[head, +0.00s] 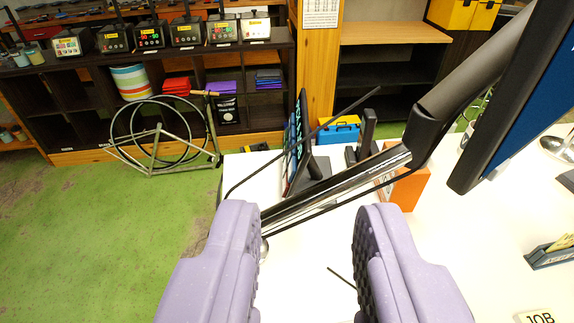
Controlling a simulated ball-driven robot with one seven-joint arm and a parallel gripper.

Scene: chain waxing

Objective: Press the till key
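My gripper (308,228) is open, its two thick purple fingers wide apart at the bottom of the head view. Nothing is held between them; white counter (310,270) shows in the gap. I cannot make out a till key. A thin dark upright panel (299,140) with bright markings stands beyond the fingers, seen nearly edge-on; I cannot tell if it belongs to the till. The left finger partly hides a small silver round thing (264,250) on the counter.
A silver bar (345,187) with a dark sleeve crosses above the counter. A large dark-framed panel (520,90) is at right. An orange box (410,187), blue case (340,130) and JOB card (538,318) are also visible. Green floor (80,250) lies open at left, before shelves.

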